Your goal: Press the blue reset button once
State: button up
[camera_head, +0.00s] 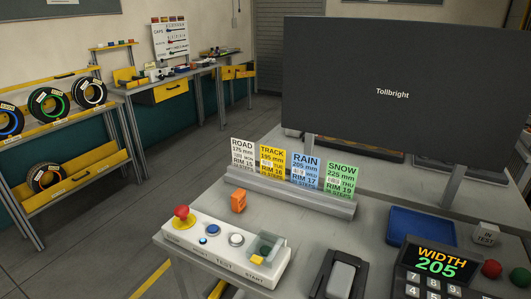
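The blue reset button (213,229) is a round blue cap in a pale ring. It sits on a white control box (222,258) at the front left of the grey bench. A red mushroom button (182,213) on a yellow base is to its left, and a white button (236,239) is to its right. A smaller blue dot (202,241) lies just in front of the blue button. Whether the blue button is pressed in cannot be told. My gripper is not in view.
A clear cover (267,246) stands over the box's right end. An orange block (238,201) and a row of sign cards (290,167) are behind the box. A dark scanner-like device (341,277), a blue tray (421,226) and a keypad display (437,263) are to the right.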

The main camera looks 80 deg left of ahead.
aim_at(214, 228)
jog(key=k, duration=0.8)
jog(key=z, duration=1.45)
jog(key=i, duration=0.9)
jog(key=u, duration=4.25)
jog(key=i, duration=0.5)
jog(key=u, duration=0.05)
